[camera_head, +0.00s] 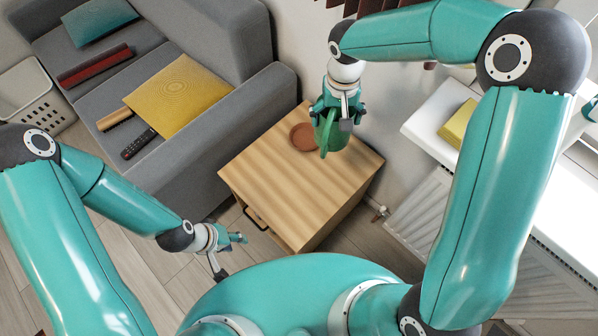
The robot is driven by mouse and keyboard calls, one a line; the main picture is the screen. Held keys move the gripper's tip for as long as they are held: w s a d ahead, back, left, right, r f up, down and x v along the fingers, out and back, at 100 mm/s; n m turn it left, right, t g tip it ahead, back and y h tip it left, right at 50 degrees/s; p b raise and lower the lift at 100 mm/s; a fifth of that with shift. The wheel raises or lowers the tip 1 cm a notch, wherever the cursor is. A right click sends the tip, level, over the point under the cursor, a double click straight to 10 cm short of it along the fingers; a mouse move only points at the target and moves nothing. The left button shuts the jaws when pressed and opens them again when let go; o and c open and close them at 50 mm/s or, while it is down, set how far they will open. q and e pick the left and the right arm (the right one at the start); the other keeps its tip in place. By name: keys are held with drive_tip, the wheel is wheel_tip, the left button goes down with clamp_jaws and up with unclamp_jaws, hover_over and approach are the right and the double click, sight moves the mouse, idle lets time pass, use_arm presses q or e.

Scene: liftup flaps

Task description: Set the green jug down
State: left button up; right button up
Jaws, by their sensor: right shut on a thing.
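The green jug (333,137) is at the far part of the wooden cabinet top (296,188). My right gripper (337,113) is shut on the jug from above and hides much of it. I cannot tell whether the jug touches the top or hangs just above it. A round brown dish (303,136) lies on the top just left of the jug. My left gripper (238,240) is empty, low in front of the cabinet near its handle, and its fingers look apart.
A grey sofa (225,40) with a yellow cushion (180,95) and a remote (138,143) stands at the left. A white shelf (425,117) with a yellow item (456,124) is above a radiator (420,205) at the right. The near cabinet top is clear.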

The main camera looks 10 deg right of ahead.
drive_tip(key=s+a+f+m+b, duration=0.5)
drive_tip(key=a+f+b, duration=0.3)
drive_tip(key=b, duration=1)
wheel_tip(320, 180, down, 19)
drive_tip(key=b, duration=0.6)
drive_tip(key=shift+a+f, duration=0.2)
drive_tip(key=shift+s, duration=0.1)
drive_tip(key=shift+f, duration=0.15)
drive_tip(key=o, duration=1.3)
